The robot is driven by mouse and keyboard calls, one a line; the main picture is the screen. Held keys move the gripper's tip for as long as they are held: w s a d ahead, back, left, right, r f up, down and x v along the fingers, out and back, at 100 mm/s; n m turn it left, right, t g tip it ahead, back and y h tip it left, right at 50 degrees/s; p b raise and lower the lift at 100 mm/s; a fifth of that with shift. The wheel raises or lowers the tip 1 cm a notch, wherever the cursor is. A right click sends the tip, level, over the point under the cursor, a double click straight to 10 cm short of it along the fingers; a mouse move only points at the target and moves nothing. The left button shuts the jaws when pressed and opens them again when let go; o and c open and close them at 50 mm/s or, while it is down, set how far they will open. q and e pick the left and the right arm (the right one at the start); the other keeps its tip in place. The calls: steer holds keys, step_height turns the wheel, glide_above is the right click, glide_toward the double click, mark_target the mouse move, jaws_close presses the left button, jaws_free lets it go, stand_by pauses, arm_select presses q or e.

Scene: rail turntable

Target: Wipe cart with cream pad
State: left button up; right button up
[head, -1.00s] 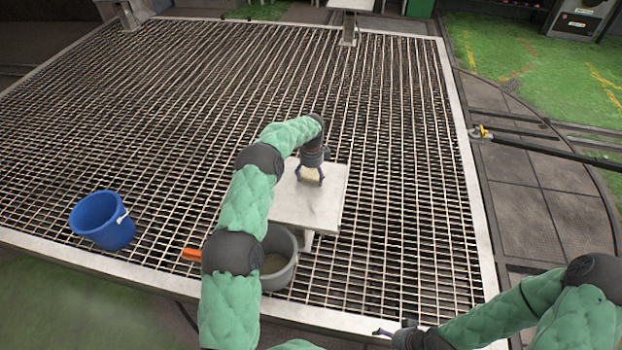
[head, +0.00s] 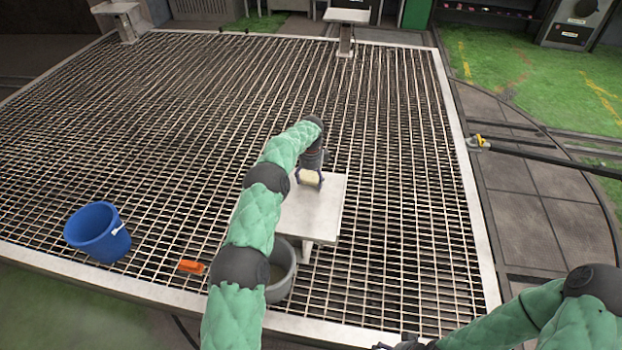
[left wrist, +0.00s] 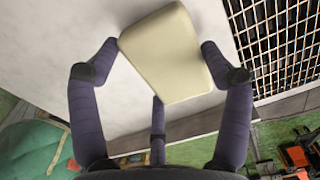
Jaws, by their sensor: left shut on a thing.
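The cart (head: 315,212) is a small pale table with a flat top, standing on the grating. My left gripper (head: 310,180) is over the far part of the top, shut on the cream pad (head: 309,176). In the left wrist view the pad (left wrist: 168,55) is a smooth rounded block between the dark fingers of the gripper (left wrist: 165,60), over the pale cart top (left wrist: 60,50). I cannot tell whether the pad touches the top. My left arm hides the cart's left side. My right gripper (head: 397,343) is at the bottom edge, partly cut off, away from the cart.
A grey tub (head: 283,272) stands against the cart's near side, partly behind my left arm. A blue bucket (head: 98,234) and an orange-handled tool (head: 191,267) are to the left. The grating (head: 400,150) right of the cart is clear.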

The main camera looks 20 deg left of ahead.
arm_select(q)
steer(key=shift+r+p, duration=1.3)
steer(key=shift+r, duration=1.3)
steer(key=shift+r+p, duration=1.2)
steer(key=shift+r, duration=0.4)
steer(key=shift+f, duration=0.1)
